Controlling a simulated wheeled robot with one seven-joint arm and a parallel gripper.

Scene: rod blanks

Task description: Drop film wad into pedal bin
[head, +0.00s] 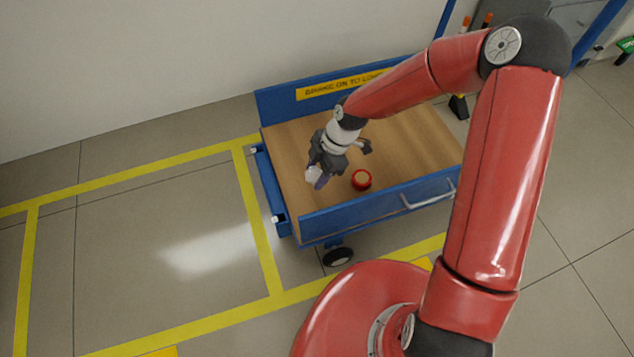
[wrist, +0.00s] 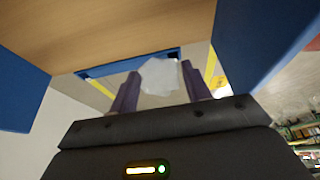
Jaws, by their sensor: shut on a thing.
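The film wad is a pale, crumpled, translucent lump (wrist: 160,76). It sits between the two purple fingers of my gripper (wrist: 158,88) in the wrist view. In the head view the wad (head: 313,174) shows at the tips of my gripper (head: 317,178), over the left part of a blue trolley's wooden deck. My gripper is shut on the wad. The wad looks held above the deck, but its exact height is hard to tell. I cannot make out a pedal bin in either view.
The blue trolley (head: 375,210) has raised side walls and a handle. A red round object with a yellowish top (head: 361,180) stands on its deck, close right of my gripper. Yellow lines (head: 262,235) mark the floor. Open floor lies left of the trolley, with a wall behind.

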